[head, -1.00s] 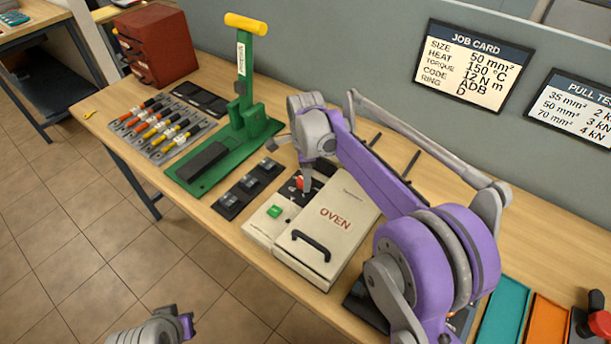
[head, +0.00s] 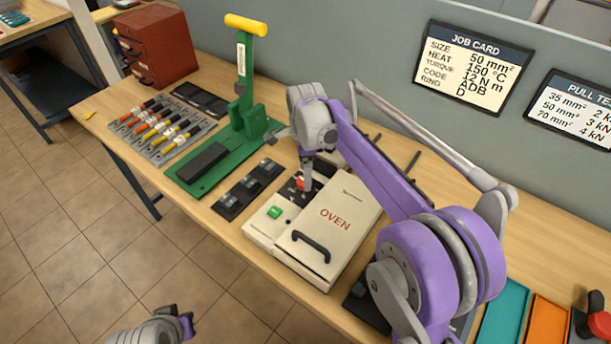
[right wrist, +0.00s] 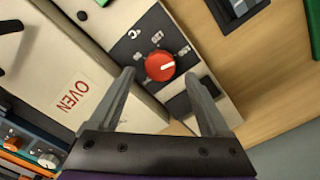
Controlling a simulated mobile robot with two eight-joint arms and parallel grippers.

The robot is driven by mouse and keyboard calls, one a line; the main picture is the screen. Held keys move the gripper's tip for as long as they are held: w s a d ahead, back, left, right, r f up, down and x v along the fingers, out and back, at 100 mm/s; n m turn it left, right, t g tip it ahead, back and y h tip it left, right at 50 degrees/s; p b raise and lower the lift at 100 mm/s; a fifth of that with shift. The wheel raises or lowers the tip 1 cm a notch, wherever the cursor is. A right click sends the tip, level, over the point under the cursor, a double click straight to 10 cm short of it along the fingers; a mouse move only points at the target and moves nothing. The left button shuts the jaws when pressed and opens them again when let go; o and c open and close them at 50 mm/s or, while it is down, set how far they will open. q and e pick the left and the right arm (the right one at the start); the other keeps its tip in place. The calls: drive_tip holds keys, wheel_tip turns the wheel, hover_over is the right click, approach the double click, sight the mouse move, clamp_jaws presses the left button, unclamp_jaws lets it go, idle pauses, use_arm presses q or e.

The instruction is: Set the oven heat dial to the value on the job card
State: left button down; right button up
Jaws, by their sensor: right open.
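The job card (head: 473,66) on the back wall reads HEAT 150 °C. The cream oven (head: 320,230) stands on the bench. Its red heat dial (right wrist: 160,65) sits on a dark panel in the right wrist view, its white pointer line aimed rightward in the picture; the printed values are too small to read surely. It also shows in the head view (head: 299,183), partly hidden by my right gripper (head: 305,184). In the wrist view my right gripper (right wrist: 160,78) is open, its fingers on either side of the dial and not closed on it. My left gripper (head: 185,325) is at the bottom edge.
A green button (head: 274,212) and black door handle (head: 310,246) are on the oven. Dark switch-like blocks (head: 248,187) and a green lever press (head: 246,120) stand left of it. Teal (head: 502,313) and orange (head: 547,323) trays lie at the right.

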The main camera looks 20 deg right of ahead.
wheel_tip(320, 180, up, 9)
drive_tip(key=shift+f+p, duration=0.2)
drive_tip(key=shift+p, duration=0.1)
idle(0.4)
